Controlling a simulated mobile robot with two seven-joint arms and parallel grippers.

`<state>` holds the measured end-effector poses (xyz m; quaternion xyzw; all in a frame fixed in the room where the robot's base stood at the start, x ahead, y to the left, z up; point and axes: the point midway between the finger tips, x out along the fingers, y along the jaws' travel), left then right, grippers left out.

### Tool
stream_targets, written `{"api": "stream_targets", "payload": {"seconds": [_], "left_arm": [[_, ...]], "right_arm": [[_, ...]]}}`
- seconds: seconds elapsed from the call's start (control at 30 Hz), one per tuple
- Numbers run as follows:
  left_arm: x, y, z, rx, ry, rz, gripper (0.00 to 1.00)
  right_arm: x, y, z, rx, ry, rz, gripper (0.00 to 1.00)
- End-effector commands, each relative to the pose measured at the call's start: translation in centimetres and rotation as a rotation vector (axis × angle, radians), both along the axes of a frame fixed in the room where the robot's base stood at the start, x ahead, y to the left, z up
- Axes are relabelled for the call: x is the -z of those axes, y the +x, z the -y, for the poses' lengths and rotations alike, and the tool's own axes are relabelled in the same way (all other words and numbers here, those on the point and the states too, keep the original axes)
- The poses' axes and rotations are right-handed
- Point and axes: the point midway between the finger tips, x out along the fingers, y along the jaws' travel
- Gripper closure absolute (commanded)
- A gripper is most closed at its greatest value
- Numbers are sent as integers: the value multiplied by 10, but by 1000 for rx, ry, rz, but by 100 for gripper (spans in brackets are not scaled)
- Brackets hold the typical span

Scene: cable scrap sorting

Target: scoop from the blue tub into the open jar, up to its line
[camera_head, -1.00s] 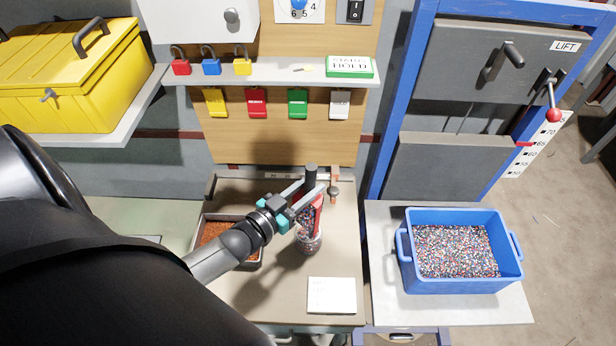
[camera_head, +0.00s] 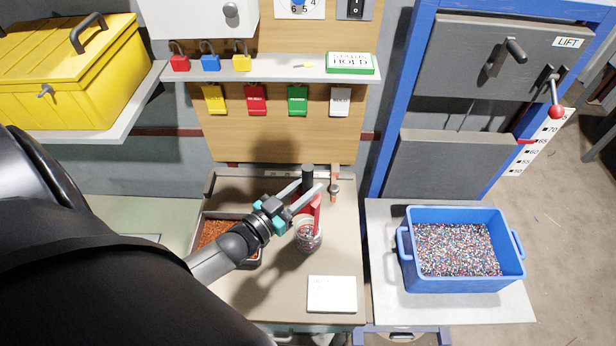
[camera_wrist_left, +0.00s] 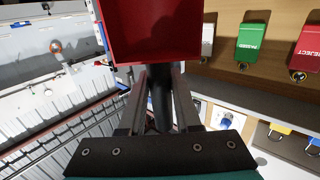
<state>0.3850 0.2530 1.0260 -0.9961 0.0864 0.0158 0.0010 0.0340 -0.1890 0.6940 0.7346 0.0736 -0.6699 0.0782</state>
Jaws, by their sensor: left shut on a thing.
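My left gripper (camera_head: 305,193) is shut on the black handle of a red scoop (camera_head: 313,207). The scoop is tipped with its red end down over the mouth of the clear open jar (camera_head: 308,241). In the left wrist view the scoop (camera_wrist_left: 155,30) shows its bare red inside, and the gripper (camera_wrist_left: 160,90) closes on the dark handle. Mixed coloured granules lie in the jar; its fill line is too small to make out. The blue tub (camera_head: 460,285) stands on the right-hand surface with a broad layer of the same granules. My right gripper is not in view.
A dark tray (camera_head: 252,262) of reddish-brown granules sits left of the jar, partly under my arm. A white card (camera_head: 331,295) lies in front. A small copper-coloured item (camera_head: 334,190) stands behind the jar. The bench between jar and tub is clear.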

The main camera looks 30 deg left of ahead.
Motion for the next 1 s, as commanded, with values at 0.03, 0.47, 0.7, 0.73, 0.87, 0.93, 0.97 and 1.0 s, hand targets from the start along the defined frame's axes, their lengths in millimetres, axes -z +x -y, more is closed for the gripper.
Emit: {"api": "stream_targets", "payload": {"seconds": [0.03,0.47,0.7,0.73,0.87,0.93,0.97,1.0], "left_arm": [[-7,5,1,2,3,-13,100],[-8,38,6,2,40,-220,100],[-3,47,8,1,52,-286,100],[-3,47,8,0,51,-287,100],[-2,47,8,0,51,-286,100],[-2,47,8,1,51,-287,100],[-3,48,8,1,53,-289,100],[-4,50,8,1,54,-296,100]], "right_arm": [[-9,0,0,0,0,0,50],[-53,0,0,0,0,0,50],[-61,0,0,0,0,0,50],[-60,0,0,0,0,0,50],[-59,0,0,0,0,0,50],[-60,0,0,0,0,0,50],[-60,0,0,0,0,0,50],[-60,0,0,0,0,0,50]]}}
